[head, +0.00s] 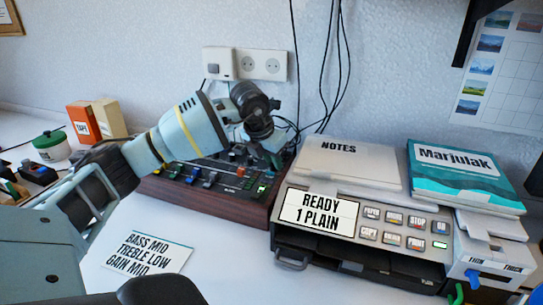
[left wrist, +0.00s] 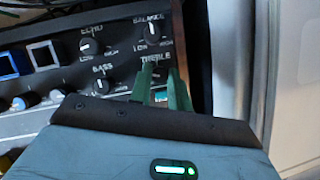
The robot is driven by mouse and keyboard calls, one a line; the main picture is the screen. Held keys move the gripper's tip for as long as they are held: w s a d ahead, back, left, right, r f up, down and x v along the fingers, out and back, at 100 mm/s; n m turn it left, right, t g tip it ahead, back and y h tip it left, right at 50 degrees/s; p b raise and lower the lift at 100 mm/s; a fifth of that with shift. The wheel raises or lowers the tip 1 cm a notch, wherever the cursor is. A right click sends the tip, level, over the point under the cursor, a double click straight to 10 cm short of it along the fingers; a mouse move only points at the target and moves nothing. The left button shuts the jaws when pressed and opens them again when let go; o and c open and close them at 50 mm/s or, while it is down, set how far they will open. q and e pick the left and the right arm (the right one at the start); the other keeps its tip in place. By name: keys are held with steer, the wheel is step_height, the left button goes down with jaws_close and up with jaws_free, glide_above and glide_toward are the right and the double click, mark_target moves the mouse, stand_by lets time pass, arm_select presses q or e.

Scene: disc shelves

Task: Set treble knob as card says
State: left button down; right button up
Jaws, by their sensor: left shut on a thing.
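The mixer (head: 195,203) with a wooden case stands on the table in the head view. A white card (head: 148,252) in front of it reads "BASS MID, TREBLE LOW, GAIN MID". My left gripper (head: 272,160) reaches down onto the mixer's right part. In the left wrist view its green fingers (left wrist: 166,88) are shut on the treble knob, just below the TREBLE label (left wrist: 155,57). The fingers hide most of this knob, so its pointer cannot be read. The bass knob (left wrist: 103,82), echo knob (left wrist: 90,47) and balance knob (left wrist: 152,28) are close by. My right gripper is not in view.
A printer (head: 400,262) with a display reading "READY 1 PLAIN" stands close to the mixer's right. A NOTES binder (head: 345,165) and a teal pack (head: 460,180) lie on it. Orange and tan boxes (head: 84,120) stand at the left. Cables hang behind the mixer.

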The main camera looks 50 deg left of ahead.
arm_select(q)
steer(key=shift+d+r+n+y+p, duration=0.1)
steer(key=shift+r+n+y+p, duration=0.1)
steer(key=shift+n+p, duration=0.4)
steer(key=shift+r+n+y+p, duration=0.1)
steer(key=shift+n+y+p, duration=0.1)
steer(key=shift+n+p, duration=0.4)
steer(key=n+y+p, duration=0.1)
steer(key=n+p, duration=0.1)
steer(key=shift+w+f+n, duration=0.1)
steer(key=shift+n, duration=0.2)
steer(key=shift+f+n+g+p, duration=0.1)
steer(key=shift+n+g+p, duration=0.3)
steer(key=shift+n, duration=0.2)
steer(key=c, duration=1.6)
jaws_free()
